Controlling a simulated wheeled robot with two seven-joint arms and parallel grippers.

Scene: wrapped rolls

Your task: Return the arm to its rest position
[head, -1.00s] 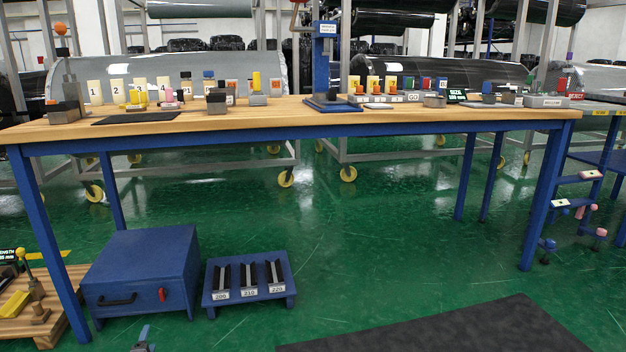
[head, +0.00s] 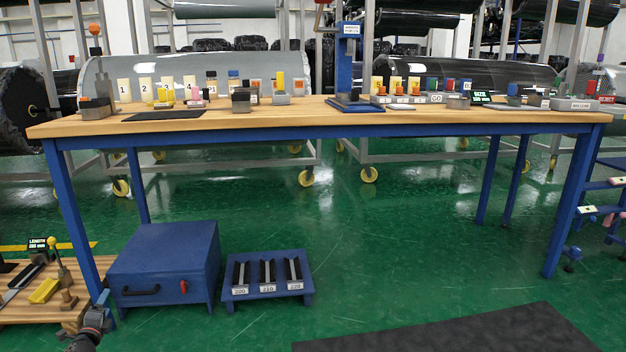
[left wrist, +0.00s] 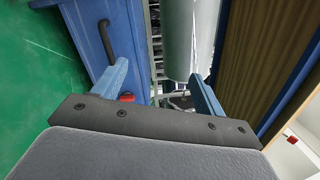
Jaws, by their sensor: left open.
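My left gripper (head: 102,308) shows small at the bottom left of the head view, in front of the wooden stand and the blue box. In the left wrist view my left gripper (left wrist: 158,78) has its two blue fingers spread apart with nothing between them. The blue box's front with its black handle (left wrist: 107,40) and red latch (left wrist: 127,97) lies beyond the fingers. My right gripper is not in view.
A long wooden-topped workbench (head: 300,118) with blue legs spans the head view. Under it stand the blue box (head: 165,262) and a slotted blue rack (head: 268,284). A wooden stand (head: 45,310) is at lower left. Green floor is clear at centre; a dark mat (head: 460,335) lies in front.

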